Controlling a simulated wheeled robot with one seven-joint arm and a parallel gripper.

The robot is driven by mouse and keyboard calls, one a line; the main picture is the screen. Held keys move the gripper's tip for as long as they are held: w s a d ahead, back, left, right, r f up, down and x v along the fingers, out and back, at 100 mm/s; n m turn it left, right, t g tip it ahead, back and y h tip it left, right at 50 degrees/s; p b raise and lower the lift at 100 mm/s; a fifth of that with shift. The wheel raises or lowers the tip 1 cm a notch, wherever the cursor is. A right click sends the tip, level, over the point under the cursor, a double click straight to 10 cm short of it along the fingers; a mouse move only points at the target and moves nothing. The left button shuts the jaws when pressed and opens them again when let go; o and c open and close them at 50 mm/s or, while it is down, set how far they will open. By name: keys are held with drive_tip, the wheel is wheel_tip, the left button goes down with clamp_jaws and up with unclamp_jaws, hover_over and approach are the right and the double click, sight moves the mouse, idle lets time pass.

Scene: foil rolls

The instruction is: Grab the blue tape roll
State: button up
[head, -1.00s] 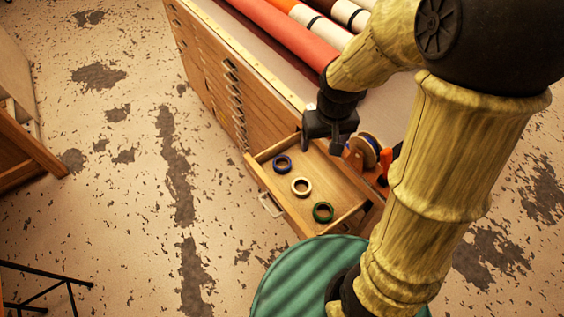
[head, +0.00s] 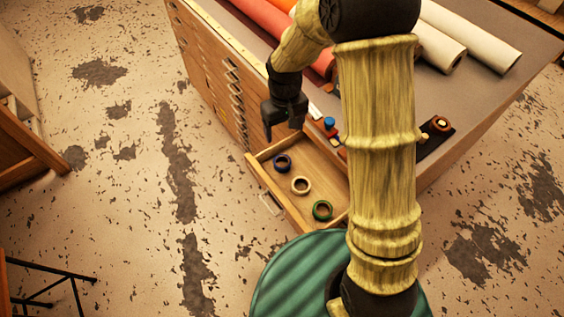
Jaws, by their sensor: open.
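The blue tape roll (head: 282,163) lies flat in the open drawer (head: 268,195), nearest the cabinet. A cream tape roll (head: 300,186) and a green tape roll (head: 322,210) lie beside it in a row toward the front right. My gripper (head: 283,132) is open and empty, pointing down. It hangs above the drawer's back end, just above the blue roll in the picture and apart from it. The blue roll is in full view.
The wooden cabinet (head: 222,85) with several shut drawers stands behind. Its top carries large foil or paper rolls (head: 470,38) and small items, including a blue-topped one (head: 329,124). My arm hides part of the top. Floor left of the drawer is clear.

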drive_tip(key=p, duration=0.1)
hover_over(282, 165)
drive_tip(key=f, duration=0.9)
drive_tip(key=shift+w+d+f, duration=0.2)
drive_tip(key=shift+w+d, duration=0.1)
drive_tip(key=f, duration=0.1)
drive_tip(key=f+p, duration=0.1)
drive_tip(key=f, duration=0.2)
drive_tip(key=shift+s+a+f, duration=0.1)
drive_tip(key=shift+s+a, duration=0.15)
drive_tip(key=shift+s, duration=0.1)
drive_tip(key=shift+f, duration=0.5)
drive_tip(key=c, duration=1.1)
